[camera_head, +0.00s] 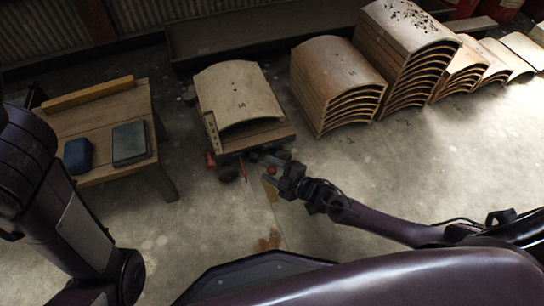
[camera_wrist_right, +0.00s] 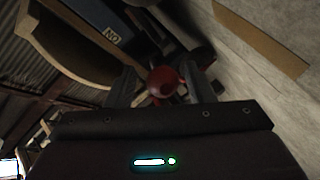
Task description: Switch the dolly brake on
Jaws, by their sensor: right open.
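The dolly (camera_head: 262,137) stands on the floor with a curved wooden panel (camera_head: 237,92) on top. A red ball knob (camera_head: 271,170) sits low at its near right side. The knob shows larger in the right wrist view (camera_wrist_right: 163,82), between my right gripper's fingers (camera_wrist_right: 160,88). My right gripper (camera_head: 272,172) is open around or just short of the knob; I cannot tell if a finger touches it. The lever under the knob is mostly hidden.
A wooden table (camera_head: 100,113) with a dark blue box (camera_head: 78,155) and a flat dark case (camera_head: 130,143) stands left of the dolly. Stacked curved panels (camera_head: 338,80) stand to the right.

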